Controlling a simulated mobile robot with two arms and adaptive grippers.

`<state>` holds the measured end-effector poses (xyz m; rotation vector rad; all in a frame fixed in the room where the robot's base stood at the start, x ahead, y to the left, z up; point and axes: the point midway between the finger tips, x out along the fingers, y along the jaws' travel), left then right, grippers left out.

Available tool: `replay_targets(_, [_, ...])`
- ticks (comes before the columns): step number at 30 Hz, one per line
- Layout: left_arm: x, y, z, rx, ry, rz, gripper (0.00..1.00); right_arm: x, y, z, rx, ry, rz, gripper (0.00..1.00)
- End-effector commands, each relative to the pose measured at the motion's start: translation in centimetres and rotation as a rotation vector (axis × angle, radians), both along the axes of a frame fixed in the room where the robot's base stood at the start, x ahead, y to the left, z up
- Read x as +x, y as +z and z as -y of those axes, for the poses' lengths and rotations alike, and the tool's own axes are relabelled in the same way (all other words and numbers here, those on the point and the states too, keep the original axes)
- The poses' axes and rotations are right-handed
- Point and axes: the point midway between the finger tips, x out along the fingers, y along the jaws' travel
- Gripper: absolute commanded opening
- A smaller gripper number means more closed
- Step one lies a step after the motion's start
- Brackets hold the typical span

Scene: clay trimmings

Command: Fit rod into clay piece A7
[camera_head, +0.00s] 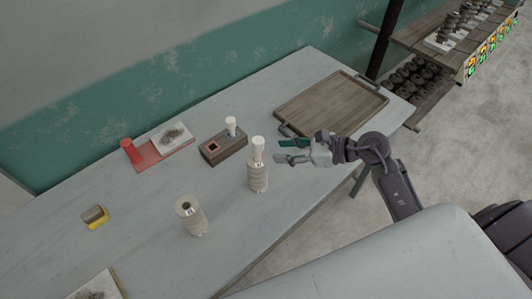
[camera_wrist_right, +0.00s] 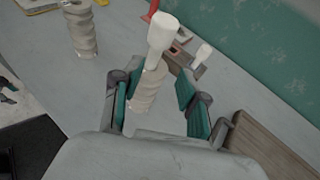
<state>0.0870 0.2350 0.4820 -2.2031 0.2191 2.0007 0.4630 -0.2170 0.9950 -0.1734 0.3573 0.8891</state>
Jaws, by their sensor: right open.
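Two ribbed beige clay pieces stand upright on the table. The nearer one (camera_head: 194,222) has an open hole in its top. The other (camera_head: 257,180) has a white rod (camera_head: 258,148) standing in its top, wider at the upper end. No A7 label is readable on either. My right gripper (camera_head: 279,150) is open, with green-padded fingers, just right of that rod. In the wrist view its fingers (camera_wrist_right: 158,82) spread to both sides of the rod (camera_wrist_right: 161,38) and clay piece (camera_wrist_right: 148,92), without visibly gripping them. My left gripper is not in view.
A dark block (camera_head: 226,150) with a square reddish recess holds another white rod (camera_head: 231,126) behind. A wooden tray (camera_head: 325,108) lies at the back right. A red cylinder (camera_head: 129,151), red mat (camera_head: 147,160) and yellow-based item (camera_head: 96,217) are left. The table's front edge is close.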

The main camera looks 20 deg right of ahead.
Motion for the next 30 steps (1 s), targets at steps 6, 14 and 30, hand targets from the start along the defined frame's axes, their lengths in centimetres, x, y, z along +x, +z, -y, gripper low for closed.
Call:
replay_targets(6, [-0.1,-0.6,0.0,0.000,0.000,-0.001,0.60,-1.2,0.8,1.4,0.002,0.000,0.001,0.42])
replay_targets(14, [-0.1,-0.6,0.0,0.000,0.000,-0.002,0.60,-1.2,1.0,1.6,0.002,0.000,0.002,0.42])
replay_targets(30, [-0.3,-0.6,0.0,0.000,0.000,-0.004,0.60,-0.2,4.8,-0.1,0.249,-0.115,0.045,0.42])
